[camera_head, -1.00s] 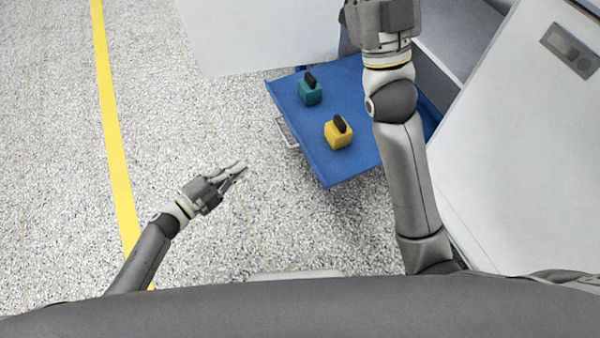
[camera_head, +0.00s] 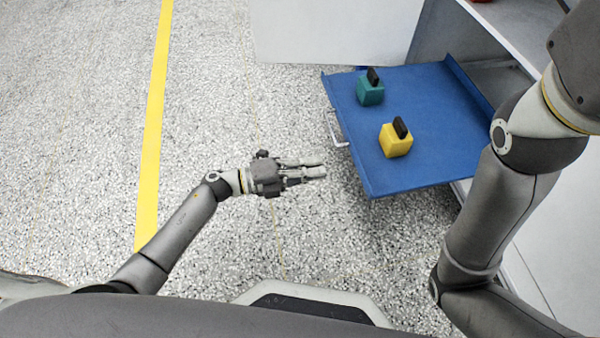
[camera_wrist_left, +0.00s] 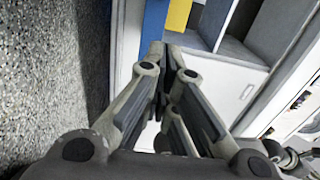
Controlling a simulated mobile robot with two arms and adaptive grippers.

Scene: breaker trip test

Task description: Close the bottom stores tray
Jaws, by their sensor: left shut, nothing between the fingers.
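The blue stores tray (camera_head: 440,115) is pulled out of the grey-white cabinet at the right in the head view. Its pale handle (camera_head: 335,128) shows on the edge facing left. A teal block (camera_head: 370,92) and a yellow block (camera_head: 394,144), each with a black top piece, stand on the tray. My left gripper (camera_head: 320,167) is shut and empty, left of the tray and apart from it, with its fingers pointing right. In the left wrist view its fingers (camera_wrist_left: 172,55) meet, with a blue strip (camera_wrist_left: 153,22) beyond. My right gripper is out of view.
The cabinet's upper shelf (camera_head: 520,25) overhangs the tray's inner end. A white panel (camera_head: 335,30) stands behind the tray. Speckled floor (camera_head: 230,110) is clear on the left, with a yellow line (camera_head: 155,130). My right arm covers the right side.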

